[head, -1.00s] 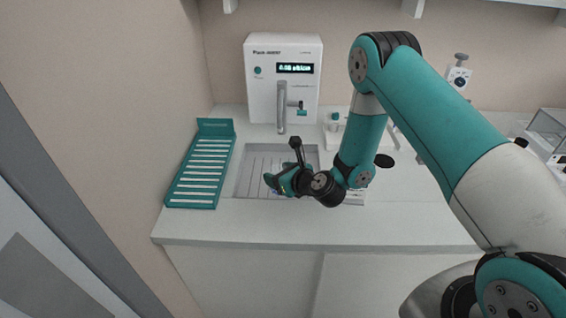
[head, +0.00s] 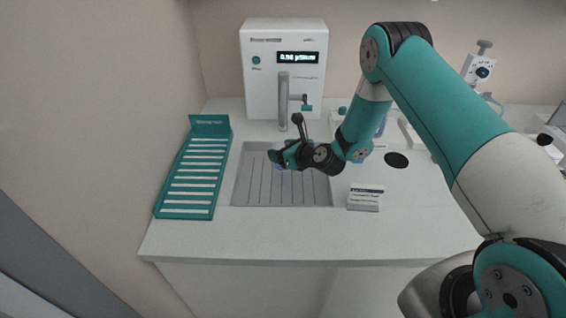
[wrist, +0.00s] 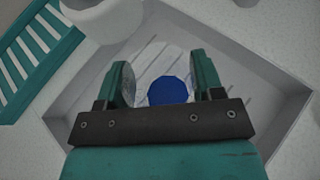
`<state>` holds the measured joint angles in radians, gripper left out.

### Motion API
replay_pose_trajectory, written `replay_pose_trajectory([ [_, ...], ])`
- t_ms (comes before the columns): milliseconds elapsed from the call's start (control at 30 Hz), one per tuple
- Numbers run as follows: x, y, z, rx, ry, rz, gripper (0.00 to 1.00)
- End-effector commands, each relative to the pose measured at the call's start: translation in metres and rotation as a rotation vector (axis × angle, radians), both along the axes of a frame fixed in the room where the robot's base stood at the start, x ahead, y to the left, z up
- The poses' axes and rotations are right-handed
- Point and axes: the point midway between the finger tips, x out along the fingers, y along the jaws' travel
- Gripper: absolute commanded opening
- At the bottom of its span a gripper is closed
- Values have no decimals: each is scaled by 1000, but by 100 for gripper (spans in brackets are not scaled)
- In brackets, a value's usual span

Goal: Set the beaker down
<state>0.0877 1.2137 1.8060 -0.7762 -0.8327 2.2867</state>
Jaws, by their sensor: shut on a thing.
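My gripper (head: 279,158) hangs over the rear part of the grey ribbed sink (head: 250,190) on the counter. In the wrist view its two teal fingers (wrist: 164,84) stand apart on either side of a beaker, seen from above as a round blue patch (wrist: 168,90). The beaker's clear walls are hard to make out. The sink also shows in the wrist view (wrist: 262,85), below the gripper. I cannot tell the gap between the beaker and the sink floor.
A teal slotted rack (head: 190,180) lies left of the sink. A white dispensing machine (head: 260,90) with a grey spout column (head: 283,100) stands behind it. A small white labelled block (head: 365,199) sits right of the sink. The counter front (head: 290,232) is clear.

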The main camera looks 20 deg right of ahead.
Motion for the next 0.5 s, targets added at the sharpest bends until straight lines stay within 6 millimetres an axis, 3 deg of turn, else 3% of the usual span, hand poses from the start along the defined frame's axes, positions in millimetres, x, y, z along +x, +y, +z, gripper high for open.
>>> replay_pose_trajectory([
  [267, 0, 9, -36, 1, 0, 12, 38],
  [500, 0, 13, -34, 1, -1, 16, 38],
])
